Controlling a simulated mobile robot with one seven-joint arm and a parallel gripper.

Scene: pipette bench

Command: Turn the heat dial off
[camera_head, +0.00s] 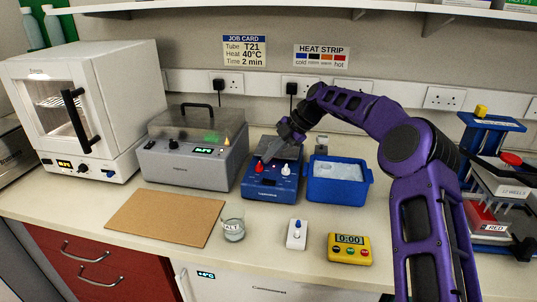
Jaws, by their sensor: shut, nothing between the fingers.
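A blue benchtop unit (270,188) stands mid-bench with a red knob (259,167) at its left and a white knob (285,169) at its right. I cannot read which knob is the heat dial, or its setting. My gripper (266,158) reaches over the unit from the right, with its fingertips close to the red knob. It is shut with nothing between the fingers. Whether it touches the knob cannot be told. My gripper and wrist hide the back of the unit.
A blue tub (340,195) stands right beside the unit, and a grey lidded bath (180,165) stands to its left. A glass beaker (233,230), a small white switch box (297,236) and a yellow timer (349,258) sit in front. A brown mat (165,215) lies front left.

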